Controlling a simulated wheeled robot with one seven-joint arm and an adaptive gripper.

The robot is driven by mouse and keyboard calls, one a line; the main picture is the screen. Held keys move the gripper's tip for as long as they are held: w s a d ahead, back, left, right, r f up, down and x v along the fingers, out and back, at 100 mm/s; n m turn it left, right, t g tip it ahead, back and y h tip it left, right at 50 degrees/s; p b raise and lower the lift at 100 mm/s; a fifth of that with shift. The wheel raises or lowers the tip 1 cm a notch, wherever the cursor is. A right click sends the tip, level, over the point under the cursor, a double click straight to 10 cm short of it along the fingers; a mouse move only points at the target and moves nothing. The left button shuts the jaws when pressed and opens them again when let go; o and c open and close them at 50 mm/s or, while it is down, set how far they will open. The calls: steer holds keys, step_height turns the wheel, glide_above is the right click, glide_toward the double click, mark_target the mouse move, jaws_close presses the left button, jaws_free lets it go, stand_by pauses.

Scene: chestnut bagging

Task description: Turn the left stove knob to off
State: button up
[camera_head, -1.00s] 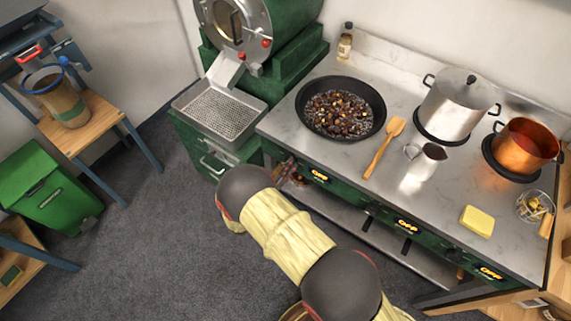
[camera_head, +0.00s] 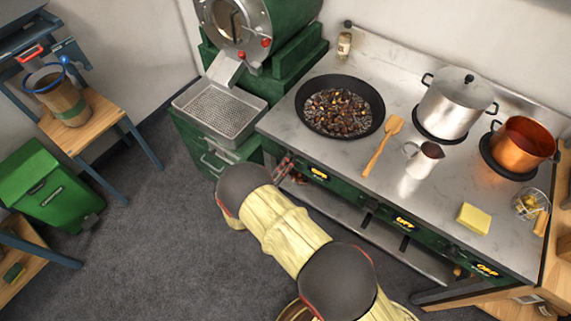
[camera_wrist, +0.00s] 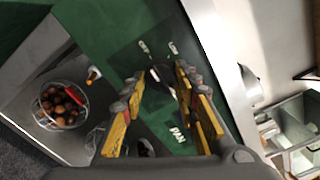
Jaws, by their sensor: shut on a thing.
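The stove's left knob (camera_wrist: 163,80) is a dark shape on the green front panel, between my fingers in the wrist view and mostly hidden by them. My gripper (camera_wrist: 161,70) is shut on it, with a yellow finger on each side. White marks and the word PAN show on the panel around it. In the head view my gripper (camera_head: 284,165) is at the left end of the stove front, and the knob is hidden there. The left display (camera_head: 318,174), just right of my gripper, appears to read OFF.
A pan of chestnuts (camera_head: 340,132) sits above the left knob. A wooden spatula (camera_head: 383,146), steel pot (camera_head: 455,103), small jug (camera_head: 423,160) and copper pot (camera_head: 524,145) share the worktop. A bowl of chestnuts (camera_wrist: 60,106) is on the shelf below.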

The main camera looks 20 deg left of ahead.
steer(key=shift+a, duration=0.1)
steer(key=o, duration=1)
steer(key=shift+o, duration=0.8)
steer(key=v, duration=1.2)
